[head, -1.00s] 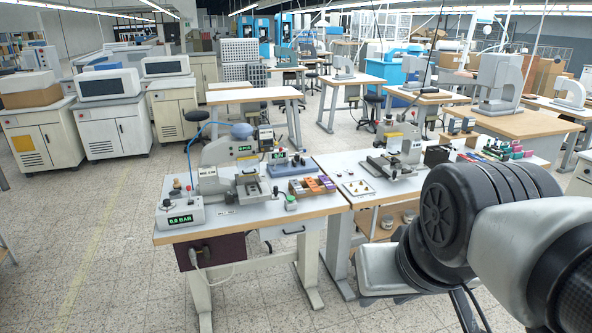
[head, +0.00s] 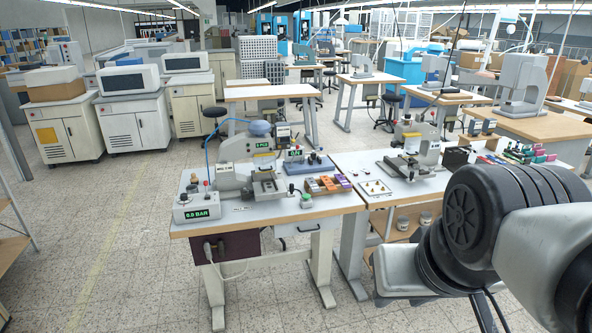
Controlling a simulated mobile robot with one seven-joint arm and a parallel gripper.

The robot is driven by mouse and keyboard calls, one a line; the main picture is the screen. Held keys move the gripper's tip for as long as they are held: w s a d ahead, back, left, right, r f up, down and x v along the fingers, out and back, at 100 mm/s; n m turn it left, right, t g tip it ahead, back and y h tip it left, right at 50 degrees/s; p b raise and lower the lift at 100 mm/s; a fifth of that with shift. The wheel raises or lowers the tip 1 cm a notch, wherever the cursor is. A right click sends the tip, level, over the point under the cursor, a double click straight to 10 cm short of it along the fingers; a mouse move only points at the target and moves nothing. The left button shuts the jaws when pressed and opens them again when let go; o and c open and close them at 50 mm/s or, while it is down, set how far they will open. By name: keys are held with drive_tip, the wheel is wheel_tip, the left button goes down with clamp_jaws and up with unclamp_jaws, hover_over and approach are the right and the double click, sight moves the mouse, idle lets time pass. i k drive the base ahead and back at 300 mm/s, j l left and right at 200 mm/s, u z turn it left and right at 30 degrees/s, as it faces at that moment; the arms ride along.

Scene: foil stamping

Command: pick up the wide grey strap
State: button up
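I cannot make out a wide grey strap anywhere in the head view; at this distance it is hidden or too small to tell. A hot-foil stamping machine (head: 231,176) with a blue hose stands on the nearer workbench (head: 262,217). A second grey press (head: 416,147) stands on the adjoining bench (head: 402,195) to the right. My own arm fills the lower right of the picture and covers part of the floor and of the right bench's front. My gripper's fingers do not show.
A pressure box (head: 196,207) reading 0.0 BAR sits at the near bench's left end. A tray of coloured blocks (head: 327,185) lies at its right. White cabinets (head: 135,124) stand at the back left. The tiled floor (head: 110,240) at left and front is open.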

sight(314, 187)
drive_tip(key=i+l, duration=0.1)
drive_tip(key=i, duration=1.2)
drive_tip(key=i+l, duration=0.15)
drive_tip(key=i, duration=1.2)
